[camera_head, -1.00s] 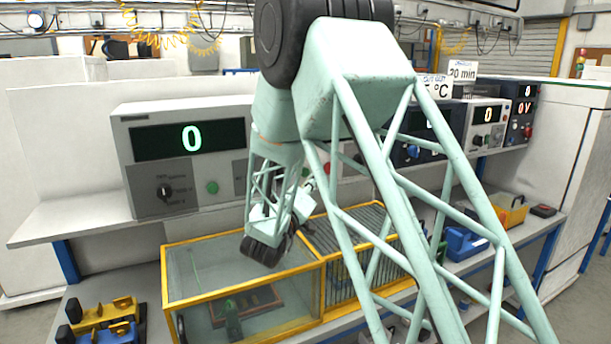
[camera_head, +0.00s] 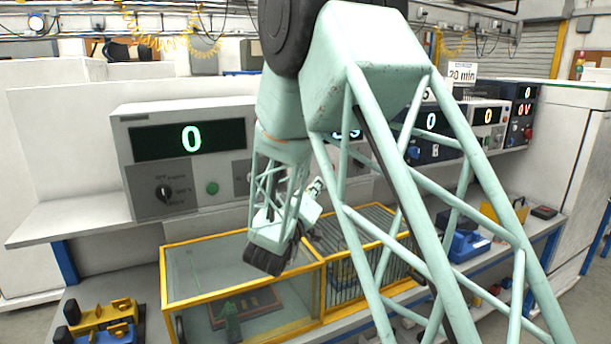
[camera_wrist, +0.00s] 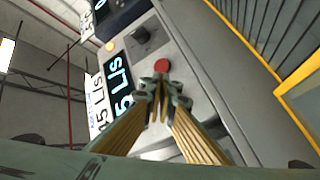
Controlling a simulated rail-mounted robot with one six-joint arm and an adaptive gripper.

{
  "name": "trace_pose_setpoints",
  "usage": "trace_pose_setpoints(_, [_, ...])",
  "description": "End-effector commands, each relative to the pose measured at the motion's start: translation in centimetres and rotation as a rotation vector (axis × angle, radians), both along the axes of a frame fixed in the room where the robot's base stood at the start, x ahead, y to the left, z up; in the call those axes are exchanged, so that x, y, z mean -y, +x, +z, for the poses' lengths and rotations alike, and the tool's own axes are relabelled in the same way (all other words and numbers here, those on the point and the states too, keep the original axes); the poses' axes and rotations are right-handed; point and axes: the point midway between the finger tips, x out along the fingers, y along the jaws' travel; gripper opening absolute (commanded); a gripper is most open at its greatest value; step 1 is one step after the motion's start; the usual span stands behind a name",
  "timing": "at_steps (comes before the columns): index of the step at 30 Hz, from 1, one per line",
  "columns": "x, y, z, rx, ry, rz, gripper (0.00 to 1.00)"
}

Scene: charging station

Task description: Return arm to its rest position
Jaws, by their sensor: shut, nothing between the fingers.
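My arm's pale green lattice links fill the middle and right of the head view. The wrist end hangs over the yellow-framed enclosure (camera_head: 245,261). My gripper (camera_wrist: 160,82) shows in the wrist view with its fingertips together and nothing between them. In that view a grey instrument panel (camera_wrist: 177,40) with a red button (camera_wrist: 161,65) and a black knob (camera_wrist: 141,35) lies beyond the fingertips. In the head view the gripper is small and mostly hidden by the wrist and arm links.
A grey instrument (camera_head: 160,115) reading 0 stands on the shelf at left. More instruments (camera_head: 487,115) stand at right, partly behind my arm. Yellow and blue tools (camera_head: 100,315) lie at lower left. A blue case (camera_head: 466,245) sits on the lower bench at right.

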Motion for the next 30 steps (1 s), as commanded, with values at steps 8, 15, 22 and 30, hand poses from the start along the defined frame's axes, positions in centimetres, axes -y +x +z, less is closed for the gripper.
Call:
trace_pose_setpoints(8, [0.0,0.0,0.0,0.000,0.002,0.001,0.00])
trace_pose_setpoints(15, [0.4,0.1,0.7,-0.018,0.037,0.019,0.00])
trace_pose_setpoints(22, [1.4,0.1,2.1,-0.064,0.121,0.061,0.00])
trace_pose_setpoints(30, [2.5,-0.8,3.9,-0.138,0.237,0.122,0.00])
